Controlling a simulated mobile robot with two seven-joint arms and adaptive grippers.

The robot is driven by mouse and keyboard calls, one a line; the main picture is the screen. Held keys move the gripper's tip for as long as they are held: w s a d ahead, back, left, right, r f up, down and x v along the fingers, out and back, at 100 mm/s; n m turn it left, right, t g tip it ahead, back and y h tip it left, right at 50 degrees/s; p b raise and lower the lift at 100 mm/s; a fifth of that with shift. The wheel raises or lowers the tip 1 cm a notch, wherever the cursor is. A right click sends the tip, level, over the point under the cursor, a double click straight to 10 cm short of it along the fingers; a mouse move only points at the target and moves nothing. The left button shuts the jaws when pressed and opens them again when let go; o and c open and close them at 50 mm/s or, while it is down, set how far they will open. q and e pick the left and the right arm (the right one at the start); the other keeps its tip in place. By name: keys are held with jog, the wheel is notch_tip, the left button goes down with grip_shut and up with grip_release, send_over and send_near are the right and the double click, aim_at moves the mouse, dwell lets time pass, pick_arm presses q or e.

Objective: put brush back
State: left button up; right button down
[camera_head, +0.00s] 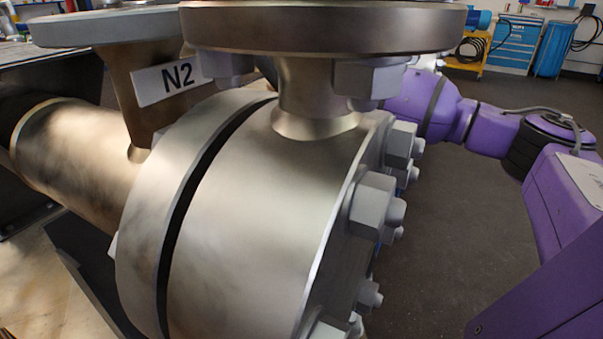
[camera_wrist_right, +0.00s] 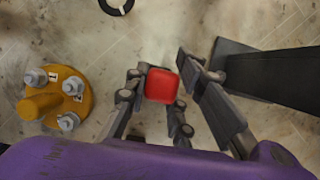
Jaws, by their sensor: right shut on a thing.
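In the right wrist view, my right gripper (camera_wrist_right: 162,90) is shut on a red block-like thing (camera_wrist_right: 161,85) that sits between its fingers. It appears to be the brush seen end-on; its bristles cannot be made out, and a pale blurred patch shows just beyond it. In the head view, my purple right arm reaches behind the large flanged metal vessel (camera_head: 265,200), which hides the right gripper and what it holds. My left gripper is in neither view.
In the wrist view, a yellow bolted flange (camera_wrist_right: 52,98) is at the left, a dark beam (camera_wrist_right: 265,72) at the right, and a black ring (camera_wrist_right: 116,5) at the top.

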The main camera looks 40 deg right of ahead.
jog(key=shift+f, duration=0.55)
jog(key=c, duration=1.4)
grip_release()
jog(key=o, duration=0.5)
jog(key=shift+c, duration=0.2)
jog(key=shift+r, duration=0.1)
jog(key=shift+r+p, duration=1.3)
jog(key=shift+r, duration=2.2)
jog(key=shift+f, duration=0.1)
